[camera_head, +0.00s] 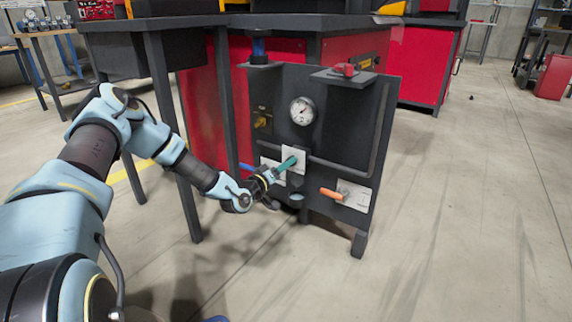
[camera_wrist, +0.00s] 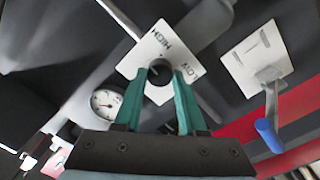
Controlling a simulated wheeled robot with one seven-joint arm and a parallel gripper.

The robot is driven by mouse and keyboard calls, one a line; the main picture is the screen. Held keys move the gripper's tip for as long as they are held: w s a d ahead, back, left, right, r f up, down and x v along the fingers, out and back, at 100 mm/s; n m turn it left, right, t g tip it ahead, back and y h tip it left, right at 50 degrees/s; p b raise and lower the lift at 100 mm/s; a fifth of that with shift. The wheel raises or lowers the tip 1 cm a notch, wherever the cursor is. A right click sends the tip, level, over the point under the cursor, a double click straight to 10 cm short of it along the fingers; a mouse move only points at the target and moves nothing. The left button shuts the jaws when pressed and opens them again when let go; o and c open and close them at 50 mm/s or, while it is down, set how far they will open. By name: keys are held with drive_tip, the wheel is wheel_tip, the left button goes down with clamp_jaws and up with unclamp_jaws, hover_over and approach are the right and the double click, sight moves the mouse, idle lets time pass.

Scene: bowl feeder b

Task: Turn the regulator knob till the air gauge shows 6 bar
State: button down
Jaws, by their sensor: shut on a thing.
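The regulator knob (camera_wrist: 158,93) is dark and round. It sits on a white plate (camera_wrist: 148,52) marked HIGH and LOW. My gripper (camera_wrist: 160,76) has its teal fingers on either side of the knob and is shut on it. In the head view my gripper (camera_head: 292,161) reaches the white plate (camera_head: 299,151) on the dark panel, and its fingers hide the knob. The round white air gauge (camera_head: 302,111) is above the plate; it also shows in the wrist view (camera_wrist: 107,102). Its needle is too small to read surely.
An orange-handled lever (camera_head: 331,194) is at the lower right of the panel (camera_head: 342,120). A blue-handled lever (camera_wrist: 268,135) is beside the knob plate. A yellow valve handle (camera_head: 262,122) and a red knob (camera_head: 347,69) are higher up. A grey pipe runs near my gripper.

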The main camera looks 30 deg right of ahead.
drive_tip(key=shift+n, duration=1.3)
drive_tip(key=shift+c, duration=2.4)
unclamp_jaws()
drive_tip(key=p+v, duration=0.3)
drive_tip(key=v, duration=0.7)
drive_tip(key=shift+s+a, duration=0.25)
drive_tip(key=shift+a, duration=0.05)
drive_tip(key=shift+f, duration=0.1)
